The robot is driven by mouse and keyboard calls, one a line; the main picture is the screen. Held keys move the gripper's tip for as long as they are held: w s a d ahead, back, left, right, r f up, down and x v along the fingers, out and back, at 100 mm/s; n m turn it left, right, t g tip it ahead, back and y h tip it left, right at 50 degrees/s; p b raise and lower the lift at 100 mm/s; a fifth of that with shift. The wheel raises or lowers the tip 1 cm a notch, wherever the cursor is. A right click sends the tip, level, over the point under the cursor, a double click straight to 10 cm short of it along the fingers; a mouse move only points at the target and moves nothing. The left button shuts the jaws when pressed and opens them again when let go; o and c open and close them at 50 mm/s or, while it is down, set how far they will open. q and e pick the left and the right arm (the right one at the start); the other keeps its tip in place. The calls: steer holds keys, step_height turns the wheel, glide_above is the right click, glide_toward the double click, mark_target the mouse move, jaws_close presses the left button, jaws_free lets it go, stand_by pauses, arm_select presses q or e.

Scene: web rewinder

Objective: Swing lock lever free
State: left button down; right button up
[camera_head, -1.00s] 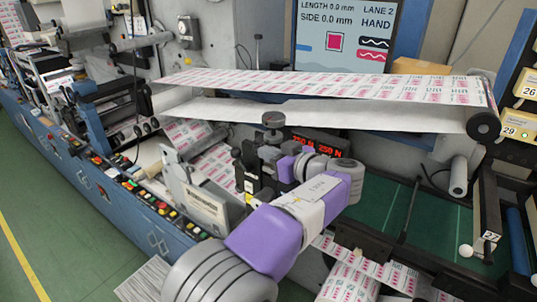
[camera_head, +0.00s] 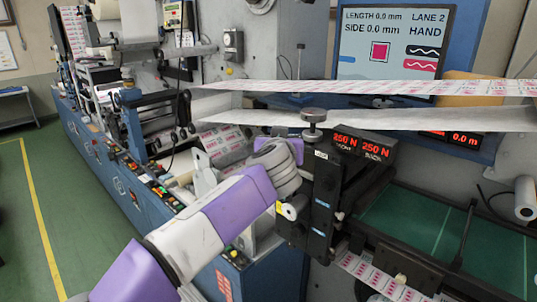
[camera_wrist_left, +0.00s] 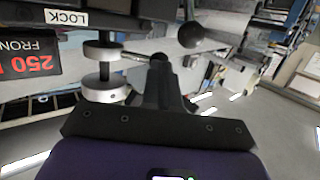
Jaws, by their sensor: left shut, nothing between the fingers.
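My left gripper's dark fingers are shut and empty, close to the lever's rod. I cannot tell whether they touch it. White round collars (camera_wrist_left: 102,92) on a post are left of the fingers. In the head view my left arm reaches from the lower left to a black bracket unit (camera_head: 318,195); my wrist hides the fingertips and the lever there. My right gripper is out of view.
A green splice table (camera_head: 440,225) lies right. A control panel (camera_head: 150,180) and green floor are left.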

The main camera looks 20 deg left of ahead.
arm_select(q)
steer(key=shift+w+a+m+h+b, duration=0.3)
steer(key=shift+w+a+m+h, duration=0.35)
steer(key=shift+w+a, duration=0.5)
steer(key=shift+r, duration=0.1)
steer(key=a+b+v, duration=0.2)
steer(key=b+v, duration=0.2)
steer(key=v, duration=0.9)
steer(key=shift+s+a, duration=0.35)
steer(key=shift+s, duration=0.15)
